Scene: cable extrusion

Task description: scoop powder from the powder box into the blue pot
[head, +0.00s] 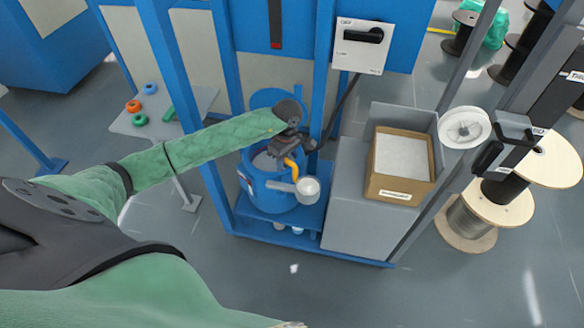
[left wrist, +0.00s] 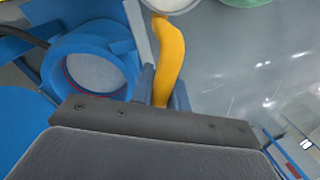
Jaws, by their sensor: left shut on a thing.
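My left gripper (head: 286,155) is shut on the yellow handle of the scoop (head: 292,168). The scoop's pale cup (head: 307,188) hangs by the front right rim of the blue pot (head: 267,200); I cannot tell how much powder is in it. In the left wrist view the yellow handle (left wrist: 168,55) stands between the fingers, with the cup cut off at the top edge. The open pot (left wrist: 95,62) is left of the handle, pale inside. The powder box (head: 402,165), brown with white powder, sits right of the pot. My right gripper is not in view.
The box rests on a grey cabinet (head: 362,215). Blue frame posts (head: 318,75) stand close to my left arm. A white switch box (head: 362,45) hangs above. Cable spools (head: 468,222) stand at the right. A small grey table (head: 165,115) with coloured rings is at the left.

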